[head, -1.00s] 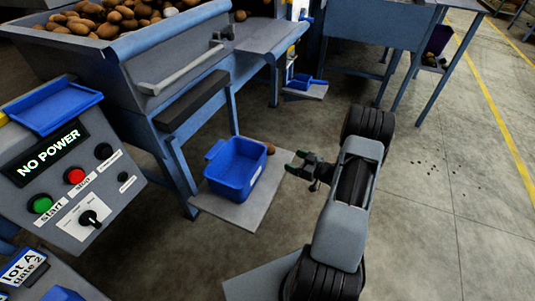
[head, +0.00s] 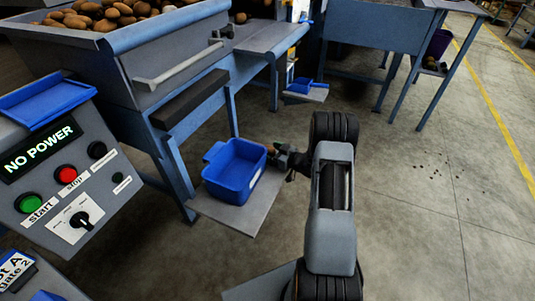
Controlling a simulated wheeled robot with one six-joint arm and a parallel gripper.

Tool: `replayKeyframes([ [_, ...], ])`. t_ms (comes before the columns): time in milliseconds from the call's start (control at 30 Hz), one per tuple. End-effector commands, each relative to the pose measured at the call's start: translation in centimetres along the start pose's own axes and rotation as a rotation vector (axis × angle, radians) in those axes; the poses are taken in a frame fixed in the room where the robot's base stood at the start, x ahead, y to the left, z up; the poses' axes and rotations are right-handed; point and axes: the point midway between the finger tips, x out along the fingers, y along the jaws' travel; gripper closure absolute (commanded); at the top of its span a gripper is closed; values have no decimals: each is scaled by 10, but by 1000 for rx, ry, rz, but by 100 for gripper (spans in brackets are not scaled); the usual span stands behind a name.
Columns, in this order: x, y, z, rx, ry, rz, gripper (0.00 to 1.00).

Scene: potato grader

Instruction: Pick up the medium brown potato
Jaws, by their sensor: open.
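My gripper (head: 280,156) is open, close to the right rim of the blue bin (head: 232,180). The bin stands on a grey plate under the blue machine. A small brown potato (head: 271,149) shows at the bin's back right corner, beside my gripper and partly hidden by it. I cannot tell whether the fingers touch it or are around it. Many brown potatoes (head: 118,12) lie in the hopper at top left. The bin's inside looks empty from here.
A control panel (head: 60,175) reading "NO POWER" stands at left. The blue machine (head: 170,75) with its legs rises behind the bin. A smaller blue tray (head: 300,85) sits farther back. The concrete floor at right is mostly clear.

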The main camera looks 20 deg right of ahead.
Motion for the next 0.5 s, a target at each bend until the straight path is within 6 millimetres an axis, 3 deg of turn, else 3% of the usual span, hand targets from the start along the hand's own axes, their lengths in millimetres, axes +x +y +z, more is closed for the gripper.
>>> replayKeyframes([
  [300,4,0,0,1,1,1,18],
  [500,4,0,0,1,1,1,36],
])
